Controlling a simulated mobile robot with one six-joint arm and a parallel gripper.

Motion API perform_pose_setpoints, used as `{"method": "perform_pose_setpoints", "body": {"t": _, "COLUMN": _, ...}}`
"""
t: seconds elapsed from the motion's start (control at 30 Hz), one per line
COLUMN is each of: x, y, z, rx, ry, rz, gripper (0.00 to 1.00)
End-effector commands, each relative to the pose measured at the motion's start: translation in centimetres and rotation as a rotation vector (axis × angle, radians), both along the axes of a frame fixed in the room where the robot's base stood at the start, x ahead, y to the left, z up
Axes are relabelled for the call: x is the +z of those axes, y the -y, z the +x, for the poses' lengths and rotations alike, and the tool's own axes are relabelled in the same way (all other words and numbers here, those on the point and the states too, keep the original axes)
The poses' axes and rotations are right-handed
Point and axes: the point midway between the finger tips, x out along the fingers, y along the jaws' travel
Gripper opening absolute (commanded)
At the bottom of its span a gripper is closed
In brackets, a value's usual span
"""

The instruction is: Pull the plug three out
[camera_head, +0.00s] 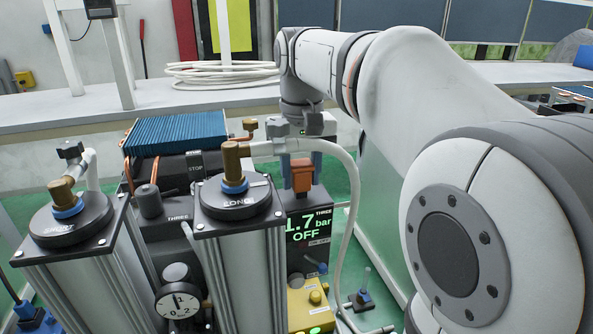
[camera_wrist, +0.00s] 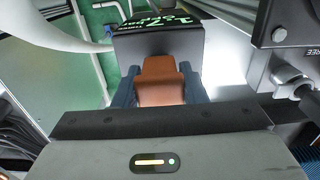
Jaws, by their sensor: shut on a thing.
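The orange-brown plug (camera_head: 301,176) is at the top of the dark display box labelled THREE (camera_head: 309,226). The display reads 1.7 bar and OFF. My gripper (camera_head: 301,168) points down and is shut on the plug, with a blue-grey finger on each side. In the wrist view, my gripper's fingers hold the plug (camera_wrist: 161,82) between them, and its far end meets the dark box (camera_wrist: 158,45). I cannot tell how deep the plug sits, as its lower end is hidden.
The column marked LONG (camera_head: 237,203) stands close left of the plug, and the column marked SHORT (camera_head: 70,222) farther left. A white hose (camera_head: 349,190) curves down just right of the plug. A blue finned block (camera_head: 177,131) lies behind. A yellow box (camera_head: 309,306) is below.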

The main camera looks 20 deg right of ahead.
Motion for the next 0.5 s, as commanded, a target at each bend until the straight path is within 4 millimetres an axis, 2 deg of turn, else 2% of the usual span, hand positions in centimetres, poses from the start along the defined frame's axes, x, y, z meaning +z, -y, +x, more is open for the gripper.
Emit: {"method": "perform_pose_setpoints", "body": {"t": 0.5, "x": 1.19, "y": -0.09, "z": 0.02, "rx": 0.002, "ry": 0.002, "rz": 0.0, "gripper": 0.11}}
